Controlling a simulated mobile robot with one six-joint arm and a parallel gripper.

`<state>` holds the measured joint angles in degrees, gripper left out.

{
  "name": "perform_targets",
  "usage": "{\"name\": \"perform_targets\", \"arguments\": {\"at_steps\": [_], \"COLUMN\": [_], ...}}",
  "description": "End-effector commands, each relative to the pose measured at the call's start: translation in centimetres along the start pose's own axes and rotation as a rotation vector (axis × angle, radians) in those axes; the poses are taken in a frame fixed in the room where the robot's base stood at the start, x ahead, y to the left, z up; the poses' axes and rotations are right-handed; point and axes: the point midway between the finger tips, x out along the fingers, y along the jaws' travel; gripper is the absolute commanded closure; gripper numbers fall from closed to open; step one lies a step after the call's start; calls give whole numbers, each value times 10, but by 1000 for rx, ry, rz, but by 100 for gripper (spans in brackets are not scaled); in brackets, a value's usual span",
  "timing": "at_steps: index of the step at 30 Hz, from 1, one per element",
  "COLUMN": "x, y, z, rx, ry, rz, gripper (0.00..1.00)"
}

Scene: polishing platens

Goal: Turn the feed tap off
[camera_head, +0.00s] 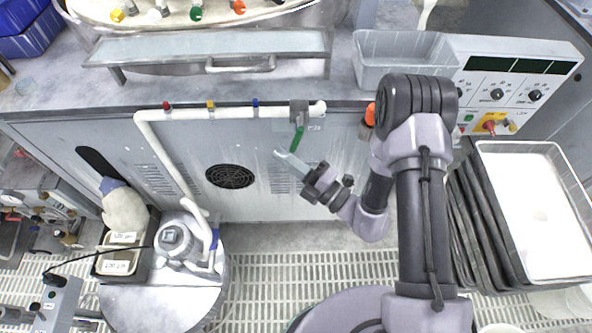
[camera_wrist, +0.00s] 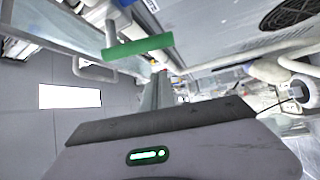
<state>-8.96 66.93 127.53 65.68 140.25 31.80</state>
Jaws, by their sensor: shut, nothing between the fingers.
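The feed tap (camera_head: 299,108) has a grey body near the right end of a white pipe on the front of the grey cabinet. Its green lever (camera_head: 297,138) points down from the body, across the line of the pipe. In the wrist view the green lever (camera_wrist: 138,47) lies across the upper left, beyond the finger. My gripper (camera_head: 284,157) is shut and empty, its tips just below the lever's lower end in the head view. Whether they touch the lever cannot be told. The gripper's shut fingers (camera_wrist: 160,92) also show in the wrist view.
The white pipe (camera_head: 225,114) with red, yellow and blue small valves runs left along the cabinet front. A vent fan (camera_head: 230,176) is left of my gripper. A grey bin (camera_head: 372,72) stands above on the bench. Black trays (camera_head: 478,225) stand at right.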

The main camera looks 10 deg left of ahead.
Motion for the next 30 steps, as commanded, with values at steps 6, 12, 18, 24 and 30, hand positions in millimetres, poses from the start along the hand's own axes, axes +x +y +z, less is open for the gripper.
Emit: {"name": "perform_targets", "arguments": {"at_steps": [6,12,18,24,30], "x": [-11,-12,-12,-16,-23], "y": [-2,-1,0,10,4], "z": [26,29,29,38,45], "rx": [-2,-1,-3,-63,-77], "ry": [-3,-1,-1,-4,-5], "rz": [0,-1,-4,-79,-101], "gripper": [100,100,100,100,100]}}
